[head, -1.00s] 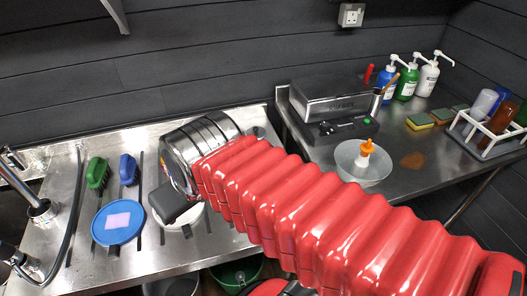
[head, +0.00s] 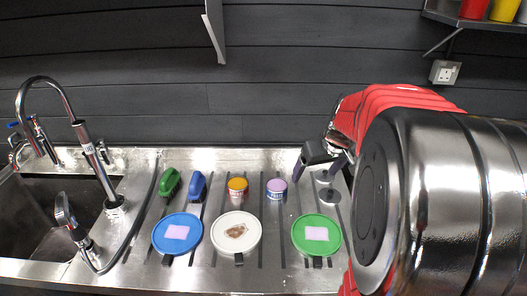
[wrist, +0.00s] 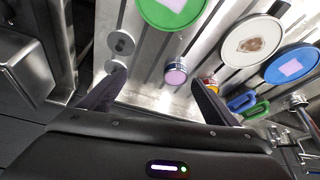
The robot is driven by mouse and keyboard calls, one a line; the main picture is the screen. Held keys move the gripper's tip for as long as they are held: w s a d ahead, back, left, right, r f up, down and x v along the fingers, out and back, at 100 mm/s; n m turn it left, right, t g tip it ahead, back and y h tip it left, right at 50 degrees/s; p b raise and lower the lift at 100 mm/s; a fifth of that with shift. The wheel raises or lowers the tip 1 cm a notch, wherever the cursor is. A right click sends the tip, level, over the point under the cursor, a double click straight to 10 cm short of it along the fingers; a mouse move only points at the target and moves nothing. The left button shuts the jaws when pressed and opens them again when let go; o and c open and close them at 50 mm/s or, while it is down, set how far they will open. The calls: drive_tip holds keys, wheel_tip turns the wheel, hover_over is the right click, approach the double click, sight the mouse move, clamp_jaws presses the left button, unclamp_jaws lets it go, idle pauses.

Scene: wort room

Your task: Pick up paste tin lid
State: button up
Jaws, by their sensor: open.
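Two small tins stand on the steel drainboard in the head view, one with an orange top (head: 237,187) and one with a purple top (head: 277,188). Two flat grey metal discs (head: 329,195) lie to their right; I cannot tell which piece is the paste tin lid. My gripper (head: 314,172) is open and empty, close to the discs. In the wrist view, the purple-topped tin (wrist: 176,75) shows between the fingertips of my gripper (wrist: 160,83), apart from them. The discs (wrist: 121,43) show near the left finger, and the orange top (wrist: 211,82) is partly hidden by the right finger.
Blue (head: 177,234), white (head: 236,232) and green (head: 316,235) round plates lie along the front. A green brush (head: 169,183) and a blue brush (head: 197,187) lie left of the tins. A sink and tap (head: 92,155) are at the left. A wall rises behind.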

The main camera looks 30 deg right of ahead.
drive_tip(key=s+d+f+m, duration=0.1)
drive_tip(key=d+f, duration=0.3)
drive_tip(key=d, duration=0.7)
drive_tip(key=shift+s+d+f, duration=0.15)
drive_tip(key=shift+d+f, duration=0.05)
drive_tip(key=shift+d, duration=0.05)
hover_over(331, 193)
drive_tip(key=s, duration=0.2)
drive_tip(key=shift+f, duration=3.95)
drive_tip(key=x, duration=0.4)
drive_tip(key=shift+s+a, duration=0.15)
drive_tip(key=shift+s, duration=0.05)
drive_tip(key=shift+w+f, duration=0.25)
drive_tip(key=shift+f, duration=0.35)
